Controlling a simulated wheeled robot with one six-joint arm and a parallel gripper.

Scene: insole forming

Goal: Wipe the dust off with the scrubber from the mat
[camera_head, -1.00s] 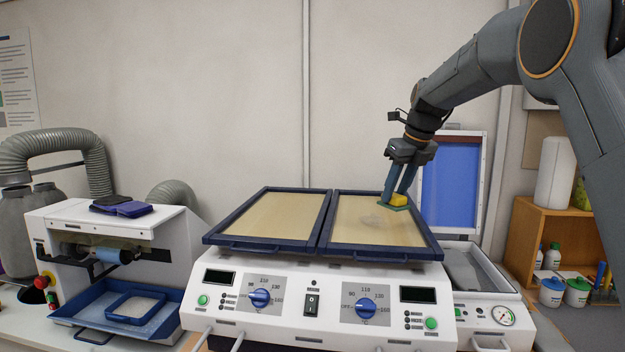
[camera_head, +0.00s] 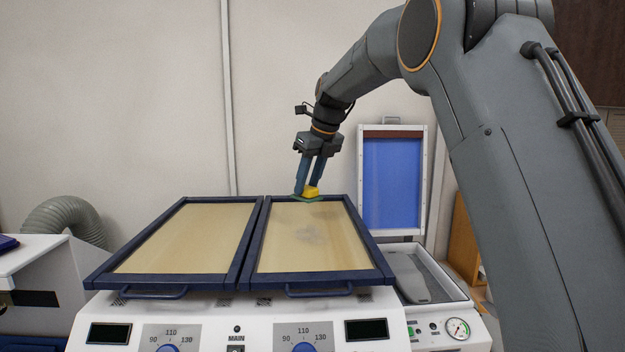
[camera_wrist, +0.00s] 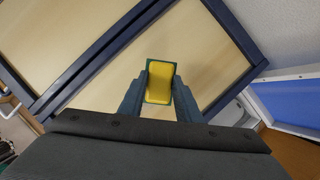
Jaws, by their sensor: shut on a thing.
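My gripper (camera_head: 311,182) is shut on the scrubber (camera_head: 311,191), a yellow block with a green pad. The scrubber is at the far part of the right mat, pad side down, and looks to be on or very near the surface. The mat (camera_head: 285,251) is a beige panel in a dark blue frame. A greyish dust patch (camera_head: 311,236) lies near its middle, in front of the scrubber. In the wrist view the yellow scrubber (camera_wrist: 159,80) sits between both fingers over the beige mat (camera_wrist: 205,65); no dust is clear there.
A second beige framed panel (camera_head: 187,238) lies directly to the left. Handles and the white control front (camera_head: 220,318) stand at the near edge. An upright blue panel in a white frame (camera_head: 392,188) and a gauge unit (camera_head: 458,327) are on the right.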

